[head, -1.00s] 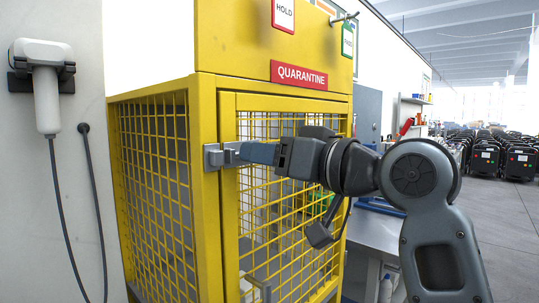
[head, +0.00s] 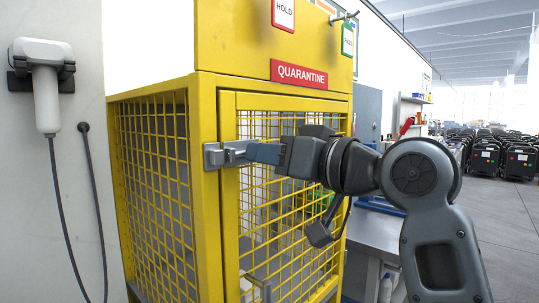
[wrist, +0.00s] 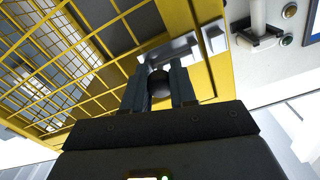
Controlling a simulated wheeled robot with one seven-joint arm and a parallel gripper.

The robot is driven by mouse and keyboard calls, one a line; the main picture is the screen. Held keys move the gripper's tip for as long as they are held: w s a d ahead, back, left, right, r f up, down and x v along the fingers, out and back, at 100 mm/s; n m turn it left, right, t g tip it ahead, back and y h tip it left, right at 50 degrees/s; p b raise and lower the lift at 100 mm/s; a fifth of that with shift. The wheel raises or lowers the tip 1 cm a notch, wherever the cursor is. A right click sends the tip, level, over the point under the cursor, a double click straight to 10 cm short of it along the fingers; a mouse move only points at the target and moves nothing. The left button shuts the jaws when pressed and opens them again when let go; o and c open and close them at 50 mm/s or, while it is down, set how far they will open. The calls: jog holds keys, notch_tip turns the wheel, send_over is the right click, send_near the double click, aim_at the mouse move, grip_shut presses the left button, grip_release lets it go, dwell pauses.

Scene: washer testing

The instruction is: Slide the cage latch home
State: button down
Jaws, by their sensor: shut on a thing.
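The cage latch (head: 236,153) is a grey metal bolt on the yellow cage door, level with the keeper (head: 212,156) on the corner post at its left. In the wrist view, the latch's dark round knob (wrist: 158,83) sits between the two fingers of my gripper (wrist: 159,88). My gripper (head: 262,153) is shut on the knob, with the arm reaching in from the right. The bolt's left end lies close to the keeper. My fingers partly hide the bolt, and I cannot tell how far its end sits inside the keeper.
The yellow mesh cage (head: 205,200) carries a red QUARANTINE sign (head: 298,74), with a red HOLD tag (head: 283,14) and a green tag (head: 347,40) above. A handheld device (head: 45,85) hangs on the left wall. A grey bench (head: 376,228) stands at the right behind my arm.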

jog(key=shift+s+a+p, duration=0.45)
jog(key=shift+s+a, duration=0.6)
jog(key=shift+s, duration=0.3)
jog(key=c, duration=0.9)
grip_release()
jog(key=shift+d, duration=0.1)
jog(key=b+v, duration=0.1)
jog(key=v, duration=0.6)
jog(key=shift+s+d, duration=0.2)
jog(key=shift+s, duration=0.05)
